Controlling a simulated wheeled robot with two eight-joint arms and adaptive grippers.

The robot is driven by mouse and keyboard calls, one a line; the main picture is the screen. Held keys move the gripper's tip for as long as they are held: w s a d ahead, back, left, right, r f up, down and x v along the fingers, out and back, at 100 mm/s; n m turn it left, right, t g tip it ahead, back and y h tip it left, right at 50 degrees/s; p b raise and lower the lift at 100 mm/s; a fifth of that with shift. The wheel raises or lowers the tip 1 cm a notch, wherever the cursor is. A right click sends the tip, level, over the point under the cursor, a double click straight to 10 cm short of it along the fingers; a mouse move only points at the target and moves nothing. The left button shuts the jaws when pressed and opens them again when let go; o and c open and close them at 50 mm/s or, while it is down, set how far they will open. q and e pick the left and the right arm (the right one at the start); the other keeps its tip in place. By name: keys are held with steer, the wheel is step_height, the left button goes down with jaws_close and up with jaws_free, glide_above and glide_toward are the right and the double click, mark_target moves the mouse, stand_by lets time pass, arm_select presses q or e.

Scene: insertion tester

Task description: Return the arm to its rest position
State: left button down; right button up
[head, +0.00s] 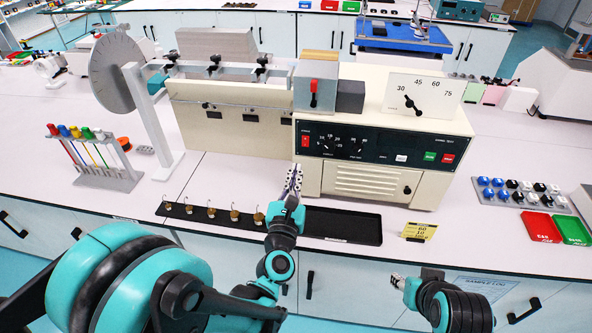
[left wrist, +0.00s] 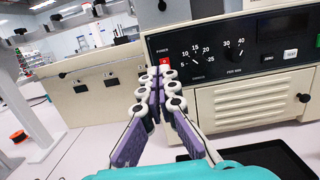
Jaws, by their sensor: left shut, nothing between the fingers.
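My left gripper (head: 293,179) is in front of the beige tester (head: 385,140), above the bench's front part. Its fingers are shut with nothing between them. In the left wrist view the left gripper (left wrist: 161,82) points at the tester's front, its tips overlapping the red power switch (left wrist: 165,61) in the picture. I cannot tell whether they touch the panel. My right arm shows at the lower right, and its gripper end (head: 398,282) is small and partly hidden, so its fingers cannot be read.
A black tray (head: 343,226) lies beside the left gripper, with several hooked brass pieces (head: 210,212) to its left. A rack of coloured-handled tools (head: 105,177) stands at left. A yellow card (head: 417,231) and red and green bins (head: 541,227) are at right.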

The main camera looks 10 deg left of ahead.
stand_by(0.3)
arm_select(q)
steer(key=s+d+f+m+g+h, duration=0.1)
steer(key=s+d+m+g+h, duration=0.15)
steer(key=m, duration=0.75)
steer(key=s+d+m+g+h, duration=0.1)
steer(key=s+m+g+h, duration=0.15)
steer(key=m, duration=0.85)
steer(key=s+a+f+m+g+y, duration=0.2)
steer(key=s+a+f+m+g, duration=0.1)
steer(key=s+m, duration=0.4)
steer(key=s+a+f+m+g+y, duration=0.2)
steer(key=s+a+f+m+g, duration=0.2)
steer(key=s+a+m, duration=0.2)
steer(key=shift+s+a+f+m, duration=0.2)
steer(key=shift+s+f+m, duration=0.3)
steer(key=shift+m, duration=0.6)
steer(key=shift+r, duration=0.1)
